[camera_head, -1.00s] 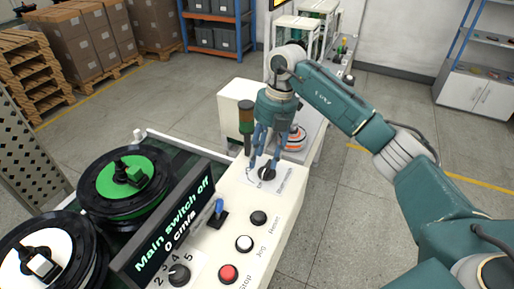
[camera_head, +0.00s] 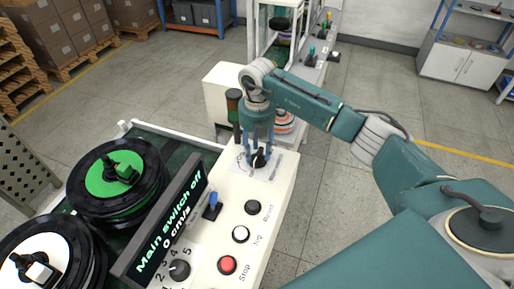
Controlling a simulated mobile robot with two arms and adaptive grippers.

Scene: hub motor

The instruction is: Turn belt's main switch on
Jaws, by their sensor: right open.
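The main switch (camera_head: 259,160) is a black rotary knob on a white plate at the far end of the white control panel (camera_head: 262,187). My right gripper (camera_head: 258,153) points down over the knob with its blue-grey fingers open on either side of it. I cannot tell whether the fingers touch the knob. The display (camera_head: 160,222) reads "Main switch off" and "0 cm/s". My left gripper is not in view.
The panel also carries a blue lever (camera_head: 212,204), a black button (camera_head: 252,207), a white button (camera_head: 240,234), a red button (camera_head: 227,265) and a numbered dial (camera_head: 179,270). A signal tower (camera_head: 234,105) stands close behind my gripper.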

